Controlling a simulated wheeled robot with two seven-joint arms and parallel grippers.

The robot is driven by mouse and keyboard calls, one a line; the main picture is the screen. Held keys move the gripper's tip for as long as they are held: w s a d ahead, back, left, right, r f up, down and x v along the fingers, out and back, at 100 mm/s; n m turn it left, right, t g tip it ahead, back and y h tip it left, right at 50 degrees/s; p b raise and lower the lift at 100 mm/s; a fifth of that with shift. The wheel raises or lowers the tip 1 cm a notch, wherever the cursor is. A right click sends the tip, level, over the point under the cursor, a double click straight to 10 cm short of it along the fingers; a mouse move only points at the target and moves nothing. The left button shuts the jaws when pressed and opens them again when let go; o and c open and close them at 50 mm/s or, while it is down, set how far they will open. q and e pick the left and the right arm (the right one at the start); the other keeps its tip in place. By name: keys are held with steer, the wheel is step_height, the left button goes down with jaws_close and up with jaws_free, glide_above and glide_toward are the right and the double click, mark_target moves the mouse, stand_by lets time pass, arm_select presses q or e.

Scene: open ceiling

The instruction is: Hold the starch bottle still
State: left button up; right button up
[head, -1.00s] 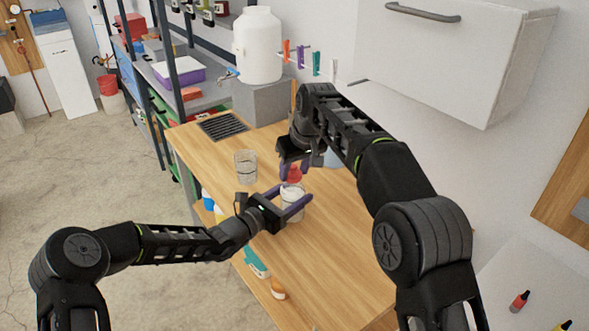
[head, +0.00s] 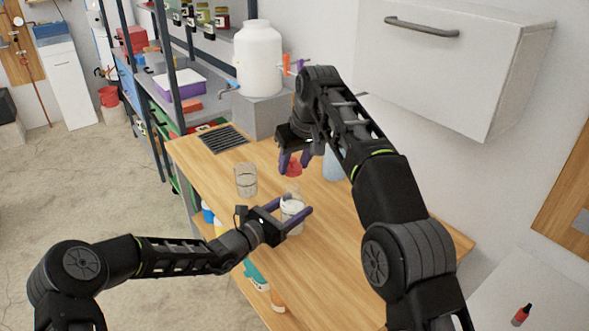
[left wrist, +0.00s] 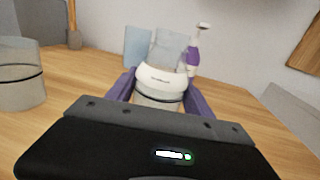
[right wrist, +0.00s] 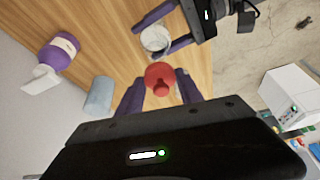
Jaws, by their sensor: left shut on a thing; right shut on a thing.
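The starch bottle (head: 291,207) is a small clear container with a white band, on the wooden table. In the left wrist view the bottle (left wrist: 160,82) stands upright between the purple fingers. My left gripper (head: 298,221) is shut around its sides. My right gripper (head: 293,163) is shut on a red cap-like piece (head: 292,170), above and behind the bottle. In the right wrist view the red piece (right wrist: 161,78) has a short spout and is between the fingers; the bottle's round top (right wrist: 155,38) shows beyond, apart from it.
An empty glass jar (head: 246,180) stands left of the bottle. A pale blue item (head: 333,165) stands behind, and a purple bottle with a white top (left wrist: 193,52) shows in the left wrist view. A white jug (head: 259,60) with a tap stands at the back. The right front tabletop is clear.

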arm_select(q)
steer(key=o, duration=1.8)
steer(key=shift+s+a, duration=0.1)
steer(key=shift+a, duration=0.05)
steer(key=v, duration=1.1)
steer(key=shift+s+a, duration=0.25)
